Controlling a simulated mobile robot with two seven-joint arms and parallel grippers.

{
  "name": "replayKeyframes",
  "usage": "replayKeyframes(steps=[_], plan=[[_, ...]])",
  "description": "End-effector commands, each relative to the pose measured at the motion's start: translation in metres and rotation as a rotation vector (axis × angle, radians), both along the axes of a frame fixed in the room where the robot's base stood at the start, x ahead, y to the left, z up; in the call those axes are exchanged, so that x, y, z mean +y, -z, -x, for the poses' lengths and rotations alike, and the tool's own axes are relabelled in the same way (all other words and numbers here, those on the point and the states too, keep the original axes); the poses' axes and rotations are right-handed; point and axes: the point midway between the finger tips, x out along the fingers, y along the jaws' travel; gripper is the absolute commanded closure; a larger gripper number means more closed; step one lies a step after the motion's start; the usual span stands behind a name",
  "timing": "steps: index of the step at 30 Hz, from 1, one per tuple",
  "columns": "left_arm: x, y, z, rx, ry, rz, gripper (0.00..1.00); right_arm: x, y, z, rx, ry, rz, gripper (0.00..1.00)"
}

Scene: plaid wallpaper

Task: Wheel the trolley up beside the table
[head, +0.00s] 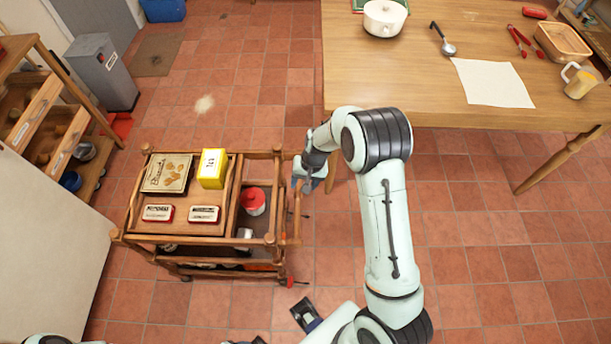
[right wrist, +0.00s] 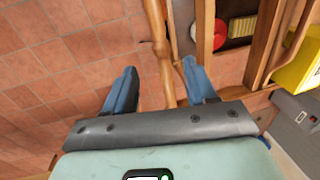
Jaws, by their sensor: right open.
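The wooden trolley (head: 187,198) stands on the tiled floor at the left of the head view, apart from the table. Its top carries a picture box, a yellow box and two small tins. The wooden table (head: 395,80) is at the upper right. My right gripper (head: 306,176) is at the trolley's right end, by its upright handle rail. In the right wrist view my right gripper (right wrist: 159,88) is open, with the wooden rail (right wrist: 160,45) running between its fingers. Whether they touch it is unclear.
A white pot (head: 384,18), a ladle (head: 443,40) and a paper sheet (head: 493,83) are on the table. A grey bin (head: 103,70) and wooden shelves (head: 40,110) stand at the left. Floor between trolley and table is clear except for my right arm.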

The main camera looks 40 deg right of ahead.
Motion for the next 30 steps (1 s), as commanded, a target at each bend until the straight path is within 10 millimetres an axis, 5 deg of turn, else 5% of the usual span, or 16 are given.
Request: replayKeyframes(steps=[12, 27, 30], plan=[[0.000, 0.007, 0.003, 0.003, 0.000, 0.000, 0.37, 0.011, 0.074, -0.009, 0.001, 0.000, 0.000, 0.44], [0.000, 0.007, 0.003, 0.003, 0.000, 0.000, 0.37, 0.013, 0.088, -0.011, -0.001, -0.001, 0.001, 0.44], [0.000, 0.007, 0.003, 0.003, 0.000, 0.000, 0.37, 0.013, 0.088, -0.011, -0.001, -0.001, 0.001, 0.76]])
